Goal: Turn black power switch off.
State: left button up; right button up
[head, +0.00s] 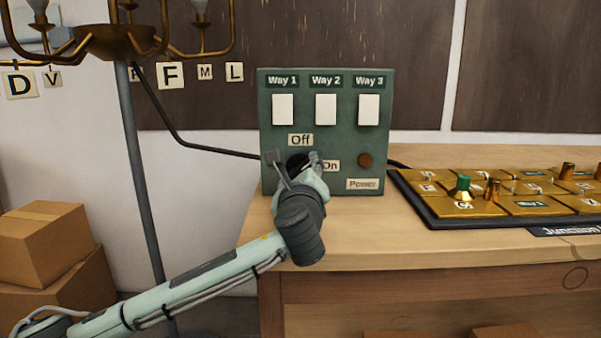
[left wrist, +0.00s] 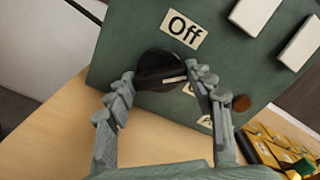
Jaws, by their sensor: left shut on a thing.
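The black power switch (head: 296,161) is a round knob on the front of the green control box (head: 270,130). The "Off" label (head: 300,140) sits just above it and the "On" label (head: 331,166) to its right. In the left wrist view the knob (left wrist: 152,66) carries a pale pointer line that points towards the partly hidden label on the right, not towards "Off" (left wrist: 185,29). My left gripper (head: 295,168) is at the knob, its fingers (left wrist: 160,84) on either side, shut on it. The fingers hide part of the knob. My right gripper is out of view.
The box stands on a wooden bench (head: 420,255) and has three white switches (head: 326,109) and a brown round light (head: 365,160). A black tray of gold tiles (head: 545,206) lies right. A brass lamp (head: 115,42) on a pole and cardboard boxes (head: 45,240) are left.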

pick_arm(q)
jog(key=n, duration=0.4)
jog(key=shift+n, duration=2.7)
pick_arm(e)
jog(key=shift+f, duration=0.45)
pick_arm(q)
jog(key=shift+n, duration=0.3)
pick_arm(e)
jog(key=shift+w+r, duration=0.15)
pick_arm(q)
jog(key=o, duration=1.2)
jog(key=shift+c, duration=0.2)
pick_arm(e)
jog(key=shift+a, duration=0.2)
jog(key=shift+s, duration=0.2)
